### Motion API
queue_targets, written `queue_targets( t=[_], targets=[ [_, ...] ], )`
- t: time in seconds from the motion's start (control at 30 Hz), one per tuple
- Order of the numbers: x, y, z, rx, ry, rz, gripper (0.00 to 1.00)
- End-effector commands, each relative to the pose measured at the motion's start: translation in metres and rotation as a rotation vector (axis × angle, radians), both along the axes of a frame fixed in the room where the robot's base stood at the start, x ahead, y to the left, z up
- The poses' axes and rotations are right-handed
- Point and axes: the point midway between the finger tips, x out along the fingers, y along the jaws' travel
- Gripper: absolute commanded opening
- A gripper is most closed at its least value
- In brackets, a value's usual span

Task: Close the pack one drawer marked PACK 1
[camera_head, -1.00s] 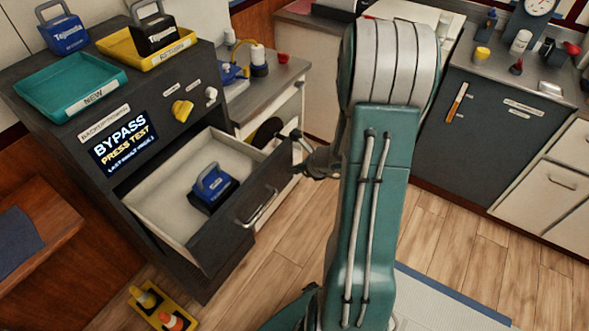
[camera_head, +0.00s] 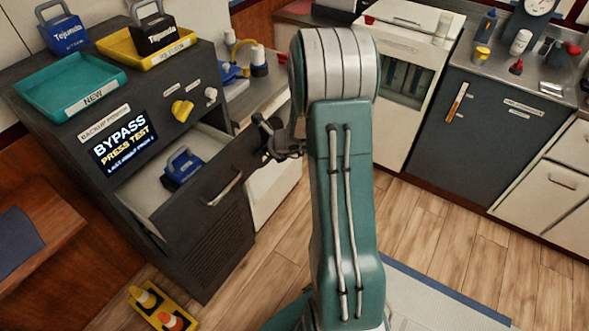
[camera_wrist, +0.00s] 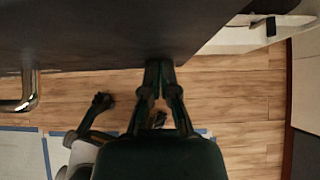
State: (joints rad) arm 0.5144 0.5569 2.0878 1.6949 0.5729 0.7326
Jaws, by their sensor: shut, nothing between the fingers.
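The drawer (camera_head: 222,193) is dark-fronted with a metal bar handle and stands partly open from the dark cabinet. No PACK 1 label is readable on it. A blue battery pack (camera_head: 183,166) sits inside. My gripper (camera_head: 268,145) is at the drawer front's right end, near its top edge, partly hidden by my arm. In the wrist view my gripper (camera_wrist: 160,64) has its fingers together, empty, with the tips at the dark drawer front (camera_wrist: 110,35). The drawer handle (camera_wrist: 27,95) is to the left there. I cannot tell whether the tips press on it.
The cabinet (camera_head: 215,260) bears a teal NEW tray (camera_head: 45,75), a yellow tray (camera_head: 116,47) and a screen reading BYPASS PRESS TEST. A counter with bottles stands behind. A yellow holder with small cones (camera_head: 160,307) is on the floor.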

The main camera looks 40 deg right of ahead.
Motion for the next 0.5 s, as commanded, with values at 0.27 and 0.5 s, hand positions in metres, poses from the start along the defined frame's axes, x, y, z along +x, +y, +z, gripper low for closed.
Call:
queue_targets(
  t=[0.27, 0.5],
  targets=[
    [0.050, 0.019, 0.000, -0.002, -0.001, 0.002, 0.00],
    [0.070, 0.025, 0.000, -0.001, 0.000, 0.000, 0.00]
  ],
)
